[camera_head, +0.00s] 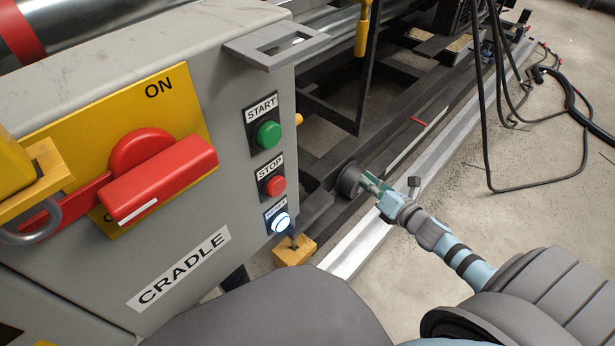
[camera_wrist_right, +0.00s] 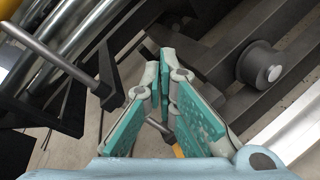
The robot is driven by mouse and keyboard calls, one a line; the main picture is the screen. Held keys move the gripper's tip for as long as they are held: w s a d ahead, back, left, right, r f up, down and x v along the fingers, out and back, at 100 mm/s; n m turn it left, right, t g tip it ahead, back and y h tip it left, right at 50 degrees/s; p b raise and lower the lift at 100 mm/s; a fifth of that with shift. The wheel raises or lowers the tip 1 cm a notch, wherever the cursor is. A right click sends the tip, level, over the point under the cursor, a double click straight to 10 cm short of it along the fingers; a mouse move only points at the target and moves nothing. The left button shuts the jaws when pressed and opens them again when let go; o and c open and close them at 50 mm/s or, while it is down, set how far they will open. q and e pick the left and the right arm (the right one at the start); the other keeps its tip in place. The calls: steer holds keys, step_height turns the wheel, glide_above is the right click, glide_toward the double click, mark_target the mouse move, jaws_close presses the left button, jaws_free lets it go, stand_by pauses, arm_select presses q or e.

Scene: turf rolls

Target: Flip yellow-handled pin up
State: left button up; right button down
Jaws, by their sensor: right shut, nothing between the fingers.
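My right gripper (camera_head: 372,184) is shut and empty. It reaches from the lower right over the dark frame, with its tips by a round dark roller end. In the right wrist view its teal-padded fingers (camera_wrist_right: 164,72) come together at the tips. A yellow handle (camera_head: 362,36) hangs at the top of the head view, apart from the gripper. A yellow block-like end (camera_head: 295,250) with a dark rod points down beside the cabinet. A small yellow piece (camera_wrist_right: 178,150) shows behind the fingers in the wrist view; I cannot tell which one it is. My left gripper is not in view.
The grey CRADLE cabinet (camera_head: 235,205) stands at the left with a red switch (camera_head: 160,180) and START, STOP and RESET buttons. The round roller end (camera_head: 348,180) is close to the gripper. Black cables (camera_head: 570,90) lie on the floor at the right.

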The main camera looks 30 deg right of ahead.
arm_select(q)
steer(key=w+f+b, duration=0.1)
steer(key=b, duration=0.1)
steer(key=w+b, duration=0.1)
steer(key=b, duration=0.1)
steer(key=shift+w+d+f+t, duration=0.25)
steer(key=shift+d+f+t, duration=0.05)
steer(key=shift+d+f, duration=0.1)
arm_select(e)
steer(key=w+a+r+n+t+y, duration=0.1)
steer(key=a+r+n+y, duration=0.5)
steer(key=n, duration=0.7)
steer(key=shift+w+a+r+t, duration=0.3)
steer(key=shift+w+a+r, duration=0.2)
steer(key=shift+w+r, duration=0.15)
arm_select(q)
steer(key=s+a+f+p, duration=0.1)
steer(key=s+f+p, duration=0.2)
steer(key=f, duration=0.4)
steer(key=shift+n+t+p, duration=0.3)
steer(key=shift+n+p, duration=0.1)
arm_select(e)
steer(key=w+a+r, duration=0.4)
steer(key=w, duration=0.5)
steer(key=shift+w+a, duration=0.35)
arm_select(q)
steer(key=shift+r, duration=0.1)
arm_select(e)
steer(key=shift+r, duration=0.1)
